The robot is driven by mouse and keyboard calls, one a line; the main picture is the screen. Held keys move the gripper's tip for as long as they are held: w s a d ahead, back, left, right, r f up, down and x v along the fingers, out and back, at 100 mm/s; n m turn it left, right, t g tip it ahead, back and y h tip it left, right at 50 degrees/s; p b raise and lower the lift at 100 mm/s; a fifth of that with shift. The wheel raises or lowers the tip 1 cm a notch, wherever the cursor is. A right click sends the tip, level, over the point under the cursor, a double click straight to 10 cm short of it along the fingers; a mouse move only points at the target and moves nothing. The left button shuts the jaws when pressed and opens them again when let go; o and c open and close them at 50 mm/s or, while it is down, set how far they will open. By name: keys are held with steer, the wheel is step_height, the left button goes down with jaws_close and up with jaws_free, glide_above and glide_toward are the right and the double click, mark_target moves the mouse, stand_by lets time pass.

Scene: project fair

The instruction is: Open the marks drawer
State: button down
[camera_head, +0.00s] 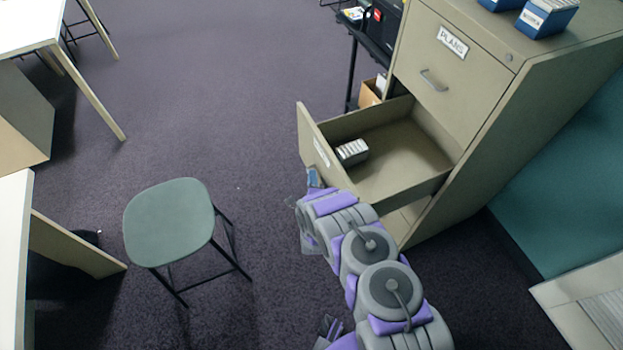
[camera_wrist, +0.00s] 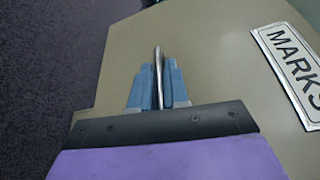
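The marks drawer (camera_head: 308,128) is pulled well out of the beige filing cabinet (camera_head: 541,98), below the drawer labelled PLANS. Its inside shows, with a small stack of pale cards or boxes (camera_head: 352,151) near the front. In the wrist view its front (camera_wrist: 205,50) fills much of the picture, with the MARKS label (camera_wrist: 292,70) at the right. My gripper (camera_head: 313,178) is at the drawer's front. In the wrist view its blue fingers (camera_wrist: 159,78) are closed on both sides of the thin metal handle (camera_wrist: 158,54). The handle is hidden in the head view.
The PLANS drawer (camera_head: 452,75) is shut, and blue card boxes (camera_head: 546,17) stand on the cabinet top. A green stool (camera_head: 170,222) stands on the carpet at the left. White tables (camera_head: 28,27) are along the left edge. Carpet between stool and drawer is clear.

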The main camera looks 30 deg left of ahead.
steer(key=c, duration=1.4)
jaws_free()
steer(key=shift+d+f, duration=0.15)
steer(key=shift+f, duration=0.2)
steer(key=shift+o, duration=1)
steer(key=shift+r, duration=0.15)
steer(key=p+v, duration=0.4)
steer(key=v, duration=1.3)
steer(key=shift+p, duration=0.3)
steer(key=shift+s, duration=0.1)
